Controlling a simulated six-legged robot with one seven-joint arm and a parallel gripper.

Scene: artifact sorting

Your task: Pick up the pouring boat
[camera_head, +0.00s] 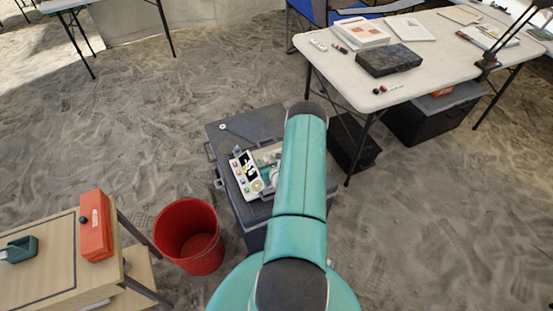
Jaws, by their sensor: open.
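I cannot make out a pouring boat for certain. A small dark green open-topped thing (19,249) with something pale in it sits on the wooden table (62,292) at the lower left; it is too small to tell what it is. My teal arm reaches forward over the middle of the picture, above a dark grey case (225,131). My gripper does not show; the arm hides whatever is behind it.
A red bucket (189,238) stands on sand beside the wooden table. An orange box (96,226) lies on that table. A white table (440,62) at upper right holds a dark block (390,60) and papers.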

